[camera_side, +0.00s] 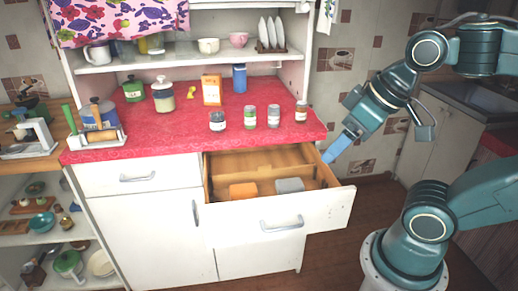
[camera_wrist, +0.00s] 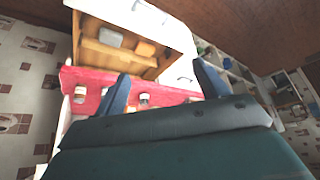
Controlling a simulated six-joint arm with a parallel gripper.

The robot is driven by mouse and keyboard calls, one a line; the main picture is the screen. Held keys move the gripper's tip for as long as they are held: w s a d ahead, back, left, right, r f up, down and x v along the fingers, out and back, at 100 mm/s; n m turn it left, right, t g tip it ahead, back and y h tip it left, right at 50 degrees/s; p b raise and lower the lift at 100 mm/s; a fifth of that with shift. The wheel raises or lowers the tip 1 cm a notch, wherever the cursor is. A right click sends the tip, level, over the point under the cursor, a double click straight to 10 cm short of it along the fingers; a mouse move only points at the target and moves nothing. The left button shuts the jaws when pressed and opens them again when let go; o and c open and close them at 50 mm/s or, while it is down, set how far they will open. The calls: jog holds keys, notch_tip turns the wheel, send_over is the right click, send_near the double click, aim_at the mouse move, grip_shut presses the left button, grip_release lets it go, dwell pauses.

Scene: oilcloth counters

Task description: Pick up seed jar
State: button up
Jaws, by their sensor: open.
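Several small lidded jars stand upright in a row near the front of the red counter: a left jar (camera_side: 217,121), a second jar (camera_side: 250,117), a third jar (camera_side: 273,115) and a brown-topped jar (camera_side: 301,111) at the right. Their labels are too small to read, so I cannot tell which is the seed jar. My gripper (camera_side: 329,157) is right of the counter's corner, above the open drawer's right side, apart from the jars. In the wrist view its two blue fingers (camera_wrist: 161,82) are spread with nothing held, and a jar (camera_wrist: 143,100) shows between them.
The open drawer (camera_side: 335,212) juts out below the counter, holding an orange box (camera_side: 243,190) and a grey box (camera_side: 290,185). Behind the jars stand an orange carton (camera_side: 211,90), a blue canister (camera_side: 239,78) and a cream-lidded jar (camera_side: 163,96). Red counter (camera_side: 180,135) shows bare at front left.

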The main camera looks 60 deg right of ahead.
jog(key=w+r, duration=0.7)
jog(key=w, duration=0.5)
jog(key=n+g+y, duration=0.1)
jog(key=n, duration=0.3)
send_over(222, 109)
jog(key=s, duration=0.4)
notch_tip(222, 109, down, 10)
jog(key=shift+d+x, duration=0.2)
jog(key=shift+x, duration=3.95)
jog(key=shift+w, duration=0.15)
jog(key=shift+x, duration=2.55)
jog(key=shift+a, duration=0.2)
